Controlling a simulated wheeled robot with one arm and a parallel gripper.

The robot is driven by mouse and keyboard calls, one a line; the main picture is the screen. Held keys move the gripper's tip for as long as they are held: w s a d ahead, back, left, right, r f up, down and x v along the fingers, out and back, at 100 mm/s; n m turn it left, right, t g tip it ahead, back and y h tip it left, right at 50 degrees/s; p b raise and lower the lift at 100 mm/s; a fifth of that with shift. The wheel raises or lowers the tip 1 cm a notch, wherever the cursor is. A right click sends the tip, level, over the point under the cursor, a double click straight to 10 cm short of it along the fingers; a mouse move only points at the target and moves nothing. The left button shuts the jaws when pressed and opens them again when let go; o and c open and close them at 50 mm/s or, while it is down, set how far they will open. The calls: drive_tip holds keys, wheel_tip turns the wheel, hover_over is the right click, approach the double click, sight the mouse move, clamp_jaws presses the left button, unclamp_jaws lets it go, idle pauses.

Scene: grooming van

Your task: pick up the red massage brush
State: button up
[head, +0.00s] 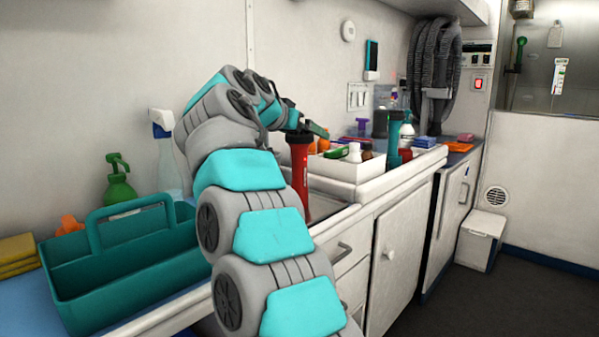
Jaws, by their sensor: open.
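My gripper (312,127) is at the end of my arm, above the counter near the left end of the white tray. It is small and seen from behind; its jaws are open. I cannot clearly make out a red massage brush. A tall red cylinder (300,172) with a black top stands upright just below my gripper; I cannot tell whether they touch. A small brownish-red item (367,151) shows in the tray, too small to identify. My arm hides part of the counter.
The white tray (345,184) holds bottles and small items. A teal caddy (150,268) stands at left, with a green spray bottle (119,187) behind it. Folded yellow cloths (16,254) lie far left. A bin (480,243) stands right; the floor before it is clear.

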drive_tip(key=shift+w+d+f, duration=0.1)
drive_tip(key=shift+w, duration=0.15)
drive_tip(key=c, duration=1)
drive_tip(key=shift+f, duration=0.15)
clamp_jaws()
